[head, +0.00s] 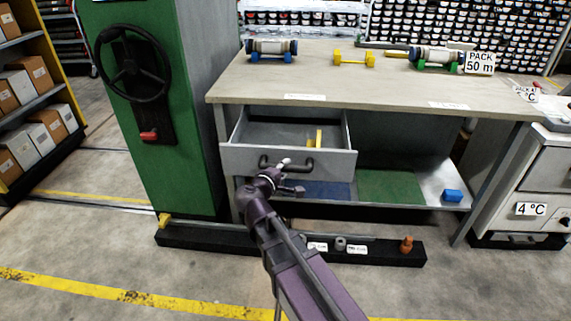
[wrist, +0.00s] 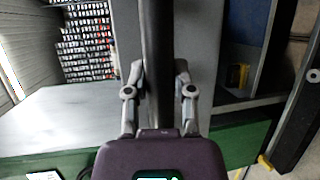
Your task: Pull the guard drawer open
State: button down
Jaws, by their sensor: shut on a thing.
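The guard drawer (head: 335,163) is a grey drawer under the left part of the workbench. It stands pulled out, its inside showing from above. A yellow piece (head: 318,138) is inside, toward the right. My gripper (head: 276,173) is at the dark bar handle (head: 308,168) on the drawer's front. In the wrist view, the two fingers of my gripper (wrist: 158,75) are on either side of the dark handle bar (wrist: 157,45), shut on it. The grey drawer front fills the middle behind it. My gripper hides part of the handle in the head view.
The workbench top (head: 300,75) holds core pieces on stands and a "PACK 50 m" sign (head: 480,63). A green column with a black handwheel (head: 132,68) stands left. A low black rail (head: 200,238) lies on the floor below.

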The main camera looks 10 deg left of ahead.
jog(key=shift+c, duration=2.2)
grip_release()
